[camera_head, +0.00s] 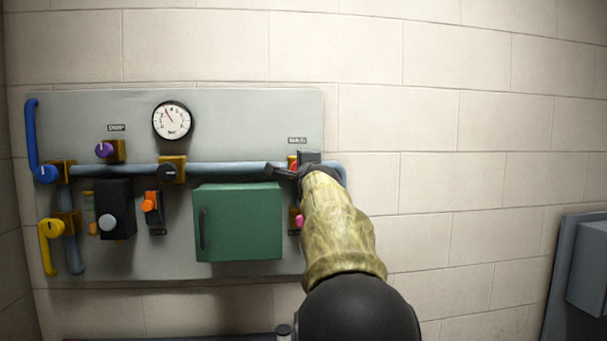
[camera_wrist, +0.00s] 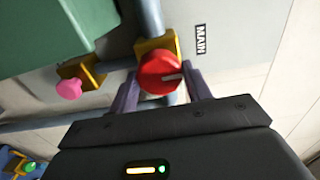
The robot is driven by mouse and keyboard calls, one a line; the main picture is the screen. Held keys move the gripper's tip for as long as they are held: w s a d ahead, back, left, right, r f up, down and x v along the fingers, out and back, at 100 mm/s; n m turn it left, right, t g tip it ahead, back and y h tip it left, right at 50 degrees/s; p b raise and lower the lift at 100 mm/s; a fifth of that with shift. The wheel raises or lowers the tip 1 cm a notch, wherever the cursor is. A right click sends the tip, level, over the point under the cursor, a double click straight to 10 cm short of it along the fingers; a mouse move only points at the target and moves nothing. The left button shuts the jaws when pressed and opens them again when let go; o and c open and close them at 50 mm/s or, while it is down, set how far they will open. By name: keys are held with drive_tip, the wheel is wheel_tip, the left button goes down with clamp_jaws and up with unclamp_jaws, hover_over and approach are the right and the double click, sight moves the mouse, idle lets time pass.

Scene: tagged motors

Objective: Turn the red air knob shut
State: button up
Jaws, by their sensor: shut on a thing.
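The red air knob (camera_wrist: 158,72) is round, with a white mark on its face, and sits on a brass-coloured valve body (camera_wrist: 157,44) on the pipe by the "MAIN" label (camera_wrist: 201,39). In the wrist view my gripper (camera_wrist: 160,88) has one finger on each side of the knob and is shut on it. The white mark points to the right in that view. In the head view my gripper (camera_head: 303,170) is at the panel's upper right and covers most of the red knob (camera_head: 293,164).
A pink knob (camera_wrist: 69,89) sits close by, below the red one in the head view. A green box (camera_head: 240,222) juts out to the left. The panel (camera_head: 225,115) also carries a gauge (camera_head: 172,120), a purple knob (camera_head: 104,150), an orange knob (camera_head: 149,201) and blue (camera_head: 46,173) and yellow (camera_head: 50,229) handles.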

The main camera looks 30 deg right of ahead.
drive_tip(key=shift+f, duration=0.15)
drive_tip(key=o, duration=1)
drive_tip(key=shift+c, duration=0.2)
drive_tip(key=b+v, duration=0.1)
drive_tip(key=v, duration=1.6)
drive_tip(key=shift+s+a, duration=0.15)
drive_tip(key=shift+s, duration=0.05)
